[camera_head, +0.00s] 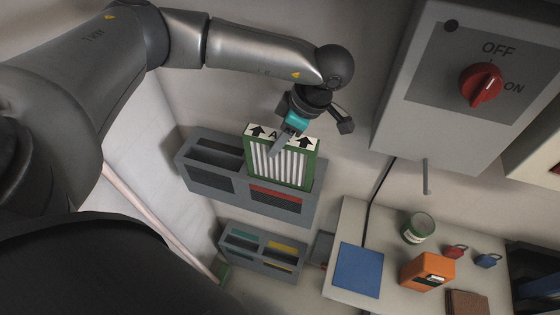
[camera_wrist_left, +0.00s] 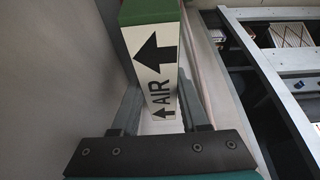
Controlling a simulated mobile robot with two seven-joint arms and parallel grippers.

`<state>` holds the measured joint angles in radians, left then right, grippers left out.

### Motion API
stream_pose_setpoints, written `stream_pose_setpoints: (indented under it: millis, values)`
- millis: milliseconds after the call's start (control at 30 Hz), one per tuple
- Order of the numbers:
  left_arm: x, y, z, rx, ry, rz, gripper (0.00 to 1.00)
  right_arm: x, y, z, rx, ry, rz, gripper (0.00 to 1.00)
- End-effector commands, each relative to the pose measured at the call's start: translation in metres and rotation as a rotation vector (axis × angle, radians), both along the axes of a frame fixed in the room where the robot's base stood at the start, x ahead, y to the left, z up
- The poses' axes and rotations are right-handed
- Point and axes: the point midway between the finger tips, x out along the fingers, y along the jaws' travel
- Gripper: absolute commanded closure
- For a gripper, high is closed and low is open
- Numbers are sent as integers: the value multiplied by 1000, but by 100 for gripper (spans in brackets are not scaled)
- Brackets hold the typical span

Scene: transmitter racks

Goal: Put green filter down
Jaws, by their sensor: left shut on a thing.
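The green filter (camera_head: 283,165) has a green frame, white pleats and a white top label with black arrows. My left gripper (camera_head: 285,138) is shut on its top edge. In the left wrist view the label reads "AIR" on the green filter (camera_wrist_left: 155,65), between the fingers of the left gripper (camera_wrist_left: 163,112). The filter is upright, over the right part of a grey slotted rack (camera_head: 205,180) by the wall. Its lower edge is just above a red strip on the rack's front; I cannot tell whether it sits inside a slot. My right gripper is not in view.
A smaller grey rack (camera_head: 262,262) with coloured slots stands below. At right, a table (camera_head: 390,225) bears a blue mat (camera_head: 358,268), a can (camera_head: 418,228), an orange device (camera_head: 428,271) and padlocks (camera_head: 455,251). A switch box (camera_head: 400,120) with a red knob juts out at upper right.

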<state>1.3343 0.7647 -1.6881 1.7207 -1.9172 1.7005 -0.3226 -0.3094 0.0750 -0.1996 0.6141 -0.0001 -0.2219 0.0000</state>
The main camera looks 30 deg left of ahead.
Motion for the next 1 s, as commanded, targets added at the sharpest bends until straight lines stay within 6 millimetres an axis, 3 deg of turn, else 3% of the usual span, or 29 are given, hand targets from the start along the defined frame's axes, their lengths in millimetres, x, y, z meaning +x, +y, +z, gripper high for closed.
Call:
stream_pose_setpoints:
  millis: [100,333,533,933,967,1000]
  values:
    - [0,0,-24,1,2,1,100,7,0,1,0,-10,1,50]
    - [0,0,-46,0,1,1,100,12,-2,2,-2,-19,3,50]
    - [0,0,-75,0,1,2,100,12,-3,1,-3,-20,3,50]
    - [0,0,-83,-1,-2,1,100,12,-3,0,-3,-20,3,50]
    - [0,0,-84,0,0,1,55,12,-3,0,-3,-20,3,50]
    - [0,0,-83,0,0,1,50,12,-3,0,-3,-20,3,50]
